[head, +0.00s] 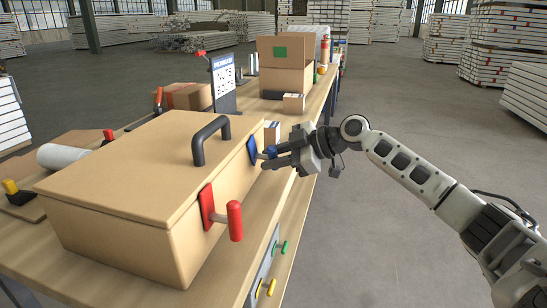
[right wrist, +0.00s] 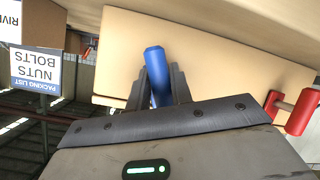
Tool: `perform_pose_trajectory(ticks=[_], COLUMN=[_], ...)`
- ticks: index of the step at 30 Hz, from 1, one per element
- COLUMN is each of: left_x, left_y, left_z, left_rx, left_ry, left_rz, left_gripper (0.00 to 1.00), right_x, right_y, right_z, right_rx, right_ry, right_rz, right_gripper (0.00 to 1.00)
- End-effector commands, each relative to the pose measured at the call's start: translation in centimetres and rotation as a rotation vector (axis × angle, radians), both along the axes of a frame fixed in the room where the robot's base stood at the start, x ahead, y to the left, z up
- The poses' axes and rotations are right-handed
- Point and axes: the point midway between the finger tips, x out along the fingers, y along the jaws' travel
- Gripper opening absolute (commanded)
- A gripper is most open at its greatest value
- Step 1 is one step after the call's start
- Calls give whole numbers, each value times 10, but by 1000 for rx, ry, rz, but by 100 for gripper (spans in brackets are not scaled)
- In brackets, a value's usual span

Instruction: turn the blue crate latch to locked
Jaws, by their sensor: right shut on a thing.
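The tan crate (head: 130,185) stands on the workbench with a black handle (head: 209,140) on its lid. The blue latch (head: 252,150) is on the crate's right-hand face, toward the far end. My right gripper (head: 268,158) is at this latch, with its fingers shut on the blue latch handle. In the right wrist view the blue handle (right wrist: 155,72) stands between the two dark fingers. The fingers hide part of the latch, so its exact turn is hard to tell. My left gripper is not in view.
A red latch (head: 234,220) sticks out from the same crate face, nearer; it also shows in the right wrist view (right wrist: 299,112). A sign stand (head: 223,85), small boxes and an open carton (head: 285,75) are farther back on the bench.

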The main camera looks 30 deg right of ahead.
Motion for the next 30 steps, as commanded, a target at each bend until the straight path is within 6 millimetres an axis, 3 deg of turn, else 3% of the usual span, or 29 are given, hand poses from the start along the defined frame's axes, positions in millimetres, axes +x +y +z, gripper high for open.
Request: perform_pose_trajectory(ticks=[15,30], left_x=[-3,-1], left_y=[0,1], left_z=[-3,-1], left_rx=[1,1], left_ry=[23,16], left_rz=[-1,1], left_gripper=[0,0], right_x=[-1,-1], right_y=[1,2], right_z=[-2,-3], right_rx=[279,340], right_ry=[245,301], right_rz=[7,9], right_gripper=[0,0])
